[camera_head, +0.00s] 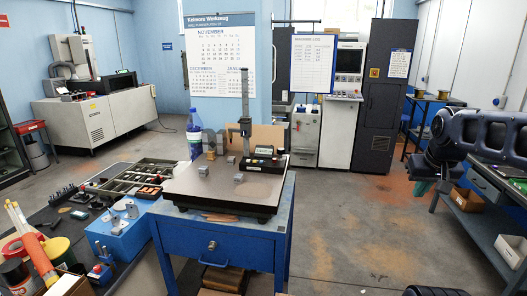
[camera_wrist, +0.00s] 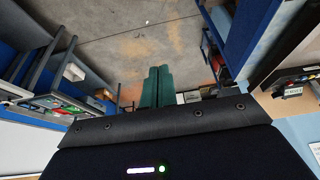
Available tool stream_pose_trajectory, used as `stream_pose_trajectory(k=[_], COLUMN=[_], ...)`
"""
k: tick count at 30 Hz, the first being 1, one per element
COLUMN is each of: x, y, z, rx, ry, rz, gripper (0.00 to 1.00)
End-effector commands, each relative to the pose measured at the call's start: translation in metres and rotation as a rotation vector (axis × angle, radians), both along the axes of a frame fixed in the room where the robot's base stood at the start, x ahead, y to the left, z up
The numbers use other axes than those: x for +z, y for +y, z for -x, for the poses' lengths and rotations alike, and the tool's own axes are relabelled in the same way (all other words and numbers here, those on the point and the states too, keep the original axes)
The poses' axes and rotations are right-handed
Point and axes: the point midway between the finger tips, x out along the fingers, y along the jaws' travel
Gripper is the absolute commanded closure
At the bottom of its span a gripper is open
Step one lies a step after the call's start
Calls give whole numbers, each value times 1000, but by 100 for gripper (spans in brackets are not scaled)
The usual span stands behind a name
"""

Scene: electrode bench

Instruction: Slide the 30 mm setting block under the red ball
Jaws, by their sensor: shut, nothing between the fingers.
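A dark-edged surface plate (camera_head: 226,190) lies on a blue stand in the head view. Small grey blocks sit on it, one at the left (camera_head: 203,171) and one nearer the middle (camera_head: 239,178); I cannot tell which is the 30 mm setting block. A height gauge (camera_head: 245,105) stands at the plate's back. I cannot make out the red ball. My gripper's green fingers (camera_wrist: 153,86) are together and empty in the wrist view, over open floor. My arm is at the right of the head view, well away from the plate.
A blue bottle (camera_head: 194,132) stands at the plate's back left. A blue box (camera_head: 125,232) and an organiser tray (camera_head: 138,179) fill the left bench. A workbench (camera_head: 490,220) stands at the right. The floor (camera_head: 345,225) between stand and workbench is clear.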

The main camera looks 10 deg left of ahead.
Motion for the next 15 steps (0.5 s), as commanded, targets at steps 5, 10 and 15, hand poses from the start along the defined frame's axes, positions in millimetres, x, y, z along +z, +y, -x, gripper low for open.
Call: stream_pose_trajectory(k=[5, 10, 15], x=[10, 25, 36], y=[10, 33, 67], z=[-25, -68, -110], rx=[157, 417, 685], ry=[18, 39, 55], rz=[89, 241, 395], gripper=[100, 100, 100])
